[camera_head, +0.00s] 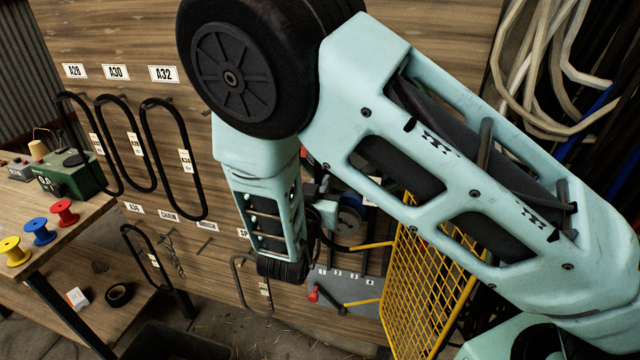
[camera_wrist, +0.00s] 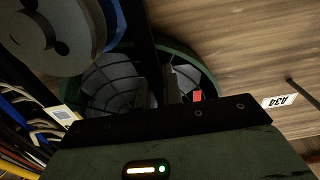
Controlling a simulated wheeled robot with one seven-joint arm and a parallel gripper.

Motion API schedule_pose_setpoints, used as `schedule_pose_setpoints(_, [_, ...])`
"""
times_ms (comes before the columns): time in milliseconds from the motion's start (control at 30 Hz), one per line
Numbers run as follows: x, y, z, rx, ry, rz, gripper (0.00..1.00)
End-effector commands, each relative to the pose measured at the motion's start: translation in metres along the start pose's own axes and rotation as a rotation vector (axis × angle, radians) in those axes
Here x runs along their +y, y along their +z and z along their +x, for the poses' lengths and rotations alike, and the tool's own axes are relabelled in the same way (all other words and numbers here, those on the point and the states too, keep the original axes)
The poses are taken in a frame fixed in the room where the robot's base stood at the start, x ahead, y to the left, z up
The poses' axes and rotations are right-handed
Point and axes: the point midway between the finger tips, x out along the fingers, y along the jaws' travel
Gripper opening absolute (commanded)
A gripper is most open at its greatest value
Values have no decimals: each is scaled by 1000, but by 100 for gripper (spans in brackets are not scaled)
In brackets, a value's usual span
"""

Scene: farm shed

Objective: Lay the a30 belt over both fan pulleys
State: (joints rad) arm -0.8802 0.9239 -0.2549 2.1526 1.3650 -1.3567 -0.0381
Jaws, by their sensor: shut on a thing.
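My gripper (camera_wrist: 157,88) shows in the wrist view with its jaws shut on a dark strip, likely a black belt; its label cannot be read. In the head view a blue round part (camera_head: 350,216) is partly hidden behind my arm. A black belt (camera_head: 128,150) hangs below the A30 label (camera_head: 116,72); its tag is too small to read. I cannot tell whether the held belt touches a pulley.
Other belts hang on the wooden wall, one below A28 (camera_head: 72,128) and one below A32 (camera_head: 174,165). A yellow mesh guard (camera_head: 430,275) stands at the lower right. A bench (camera_head: 40,235) with coloured spools is at the left. A green ring (camera_wrist: 200,66) lies behind the jaws.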

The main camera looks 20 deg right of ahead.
Motion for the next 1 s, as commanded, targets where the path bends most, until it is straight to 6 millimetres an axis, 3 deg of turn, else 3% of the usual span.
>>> schedule_pose_setpoints(433, [0, 6, 0, 0, 0, 0, 0])
schedule_pose_setpoints(533, [0, 6, 0, 0, 0, 0, 33])
schedule_pose_setpoints(867, [0, 7, -2, 0, -1, 0, 33])
schedule_pose_setpoints(1000, [-1, 9, -16, -1, -4, 1, 33])
